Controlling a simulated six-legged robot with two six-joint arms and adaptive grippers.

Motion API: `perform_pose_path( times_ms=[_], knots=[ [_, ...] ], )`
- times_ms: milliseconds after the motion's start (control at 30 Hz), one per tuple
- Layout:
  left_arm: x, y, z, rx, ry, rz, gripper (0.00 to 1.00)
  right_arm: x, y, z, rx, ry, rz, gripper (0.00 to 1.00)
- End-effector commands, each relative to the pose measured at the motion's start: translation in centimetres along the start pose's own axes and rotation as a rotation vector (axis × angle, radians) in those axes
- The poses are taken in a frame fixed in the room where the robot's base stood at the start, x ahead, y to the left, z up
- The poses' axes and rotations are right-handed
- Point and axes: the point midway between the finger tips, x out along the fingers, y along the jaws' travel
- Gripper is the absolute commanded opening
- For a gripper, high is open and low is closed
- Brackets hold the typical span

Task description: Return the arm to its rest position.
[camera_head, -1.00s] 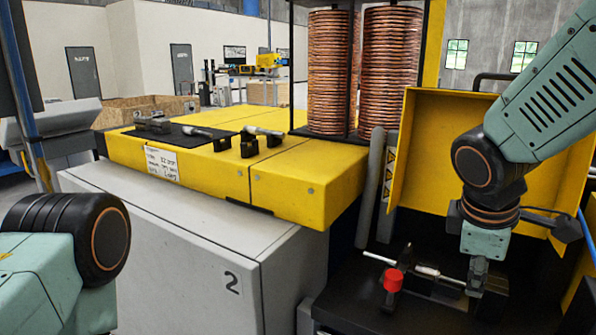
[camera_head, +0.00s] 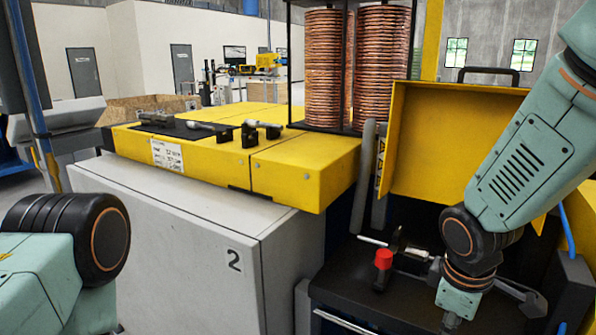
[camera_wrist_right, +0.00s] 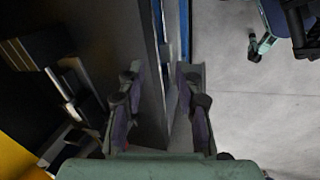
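My right arm (camera_head: 530,165) comes down from the upper right in the head view. Its wrist (camera_head: 465,270) is in front of the black workbench, and its fingers are mostly cut off at the bottom edge. In the right wrist view my right gripper (camera_wrist_right: 162,85) has its two fingers apart with nothing held between them. The bench edge and the floor show beyond them. My left arm (camera_head: 70,240) is folded at the lower left. Its gripper is out of view.
The black bench (camera_head: 345,290) carries a fixture with a red knob (camera_head: 383,258) and a thin metallic rod (camera_head: 372,240). A yellow open lid (camera_head: 440,140) stands behind it. Copper coils (camera_head: 323,65) stand behind the yellow-topped cabinet (camera_head: 290,175).

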Motion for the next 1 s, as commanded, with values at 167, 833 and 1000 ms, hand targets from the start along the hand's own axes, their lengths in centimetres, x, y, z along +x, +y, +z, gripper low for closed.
perform_pose_path(
  times_ms=[167,833,1000],
  knots=[
    [0.8,0.0,0.0,0.000,0.001,0.000,0.38,6.8,-5.2,1.2,0.132,0.017,-0.097,0.34],
    [3.5,0.0,0.0,0.000,0.000,0.000,0.38,22.4,-27.5,15.3,0.866,-0.118,-0.245,0.34],
    [3.5,0.0,0.0,0.000,0.000,0.000,0.38,22.6,-28.4,16.3,0.905,-0.128,-0.236,0.34]
  ],
)
